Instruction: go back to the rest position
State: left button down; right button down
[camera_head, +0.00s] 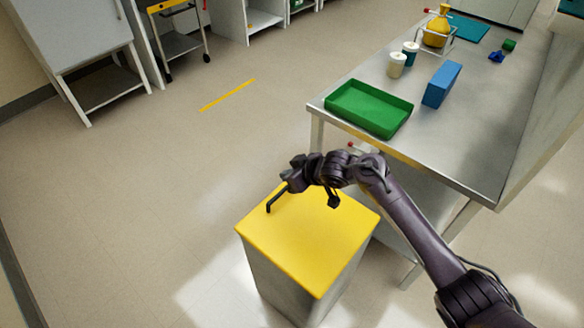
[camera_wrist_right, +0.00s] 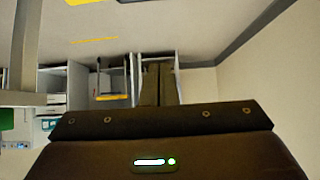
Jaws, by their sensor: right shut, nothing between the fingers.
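My right arm comes in from the lower right in the head view. Its dark gripper (camera_head: 269,208) appears over the yellow top of a grey box-shaped stand; I cannot tell how high above it. In the right wrist view the two dark fingers (camera_wrist_right: 158,85) are together with nothing between them. My left gripper is in neither view.
The yellow-topped stand (camera_head: 305,240) is beside a steel table (camera_head: 455,150). The floor left of the stand is clear.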

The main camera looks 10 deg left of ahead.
jog(key=s+d+r+m+g+h, duration=0.3)
jog(key=s+d+m+h, duration=0.55)
jog(key=s+d, duration=1.95)
jog(key=s+a+f+p, duration=0.1)
jog(key=s+f, duration=0.1)
jog(key=f, duration=1.2)
jog(key=s+a+f+p, duration=0.1)
jog(key=f, duration=1.2)
jog(key=s+d+f+p, duration=0.1)
jog(key=s+d+f, duration=0.1)
jog(key=s+f, duration=0.6)
jog(key=s+d+f+g+p, duration=0.1)
jog(key=s+d+f, duration=0.1)
jog(key=s+f, duration=0.6)
jog(key=s, duration=0.3)
jog(key=shift+s, duration=0.25)
